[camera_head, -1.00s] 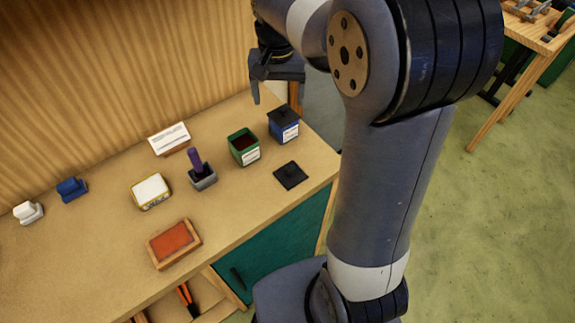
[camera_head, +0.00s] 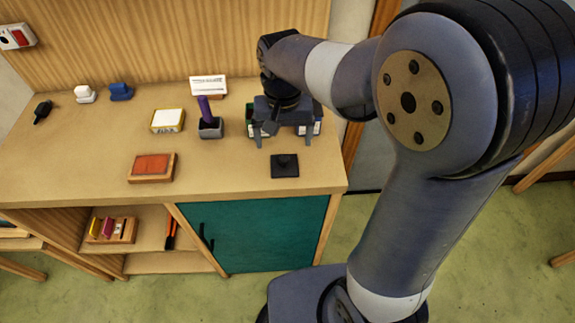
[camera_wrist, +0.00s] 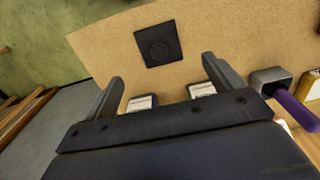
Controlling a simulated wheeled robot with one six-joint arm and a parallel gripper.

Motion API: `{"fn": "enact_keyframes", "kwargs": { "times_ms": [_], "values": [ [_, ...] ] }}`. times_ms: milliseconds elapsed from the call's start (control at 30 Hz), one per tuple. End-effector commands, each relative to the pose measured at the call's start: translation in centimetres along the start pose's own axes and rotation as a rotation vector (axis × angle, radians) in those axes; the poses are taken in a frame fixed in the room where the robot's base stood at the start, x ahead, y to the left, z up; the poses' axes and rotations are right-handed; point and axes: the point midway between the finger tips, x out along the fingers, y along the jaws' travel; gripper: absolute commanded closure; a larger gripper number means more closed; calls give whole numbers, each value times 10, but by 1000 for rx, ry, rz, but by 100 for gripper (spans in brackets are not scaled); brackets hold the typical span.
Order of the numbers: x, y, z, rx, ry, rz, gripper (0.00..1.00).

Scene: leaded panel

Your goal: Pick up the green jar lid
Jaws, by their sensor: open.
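The lid (camera_head: 284,172) is a flat black square with a round knob, lying loose on the worktop near its front edge. It also shows in the wrist view (camera_wrist: 158,32), beyond my fingertips. My gripper (camera_head: 283,141) is open and empty, above the worktop and behind the lid, not touching it. The green jar (camera_head: 252,122) stands behind my gripper, mostly hidden. The blue jar (camera_head: 317,127) beside it is also largely covered by my gripper. In the wrist view my open fingers (camera_wrist: 163,72) have only bare worktop between their tips.
A grey holder (camera_head: 211,130) with a purple-handled tool stands left of my gripper. A yellow-edged white block (camera_head: 167,121) and a red pad in a wooden frame (camera_head: 152,167) lie further left. The worktop around the lid is clear. A teal cabinet door (camera_head: 262,236) is below.

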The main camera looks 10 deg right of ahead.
Motion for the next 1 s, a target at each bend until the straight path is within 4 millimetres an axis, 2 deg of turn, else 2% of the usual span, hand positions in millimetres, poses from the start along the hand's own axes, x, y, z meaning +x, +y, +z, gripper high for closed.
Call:
{"fn": "enact_keyframes", "kwargs": {
  "times_ms": [100, 333, 600, 900, 1000],
  "values": [
    [19, 0, 0, 1, -4, 1, 12],
    [36, 0, 1, 1, -4, 1, 12],
    [74, 0, 1, 1, -3, 1, 12],
    [81, 0, 0, 1, 0, 0, 12],
    [80, 0, 0, 1, 1, 0, 18]
  ]
}}
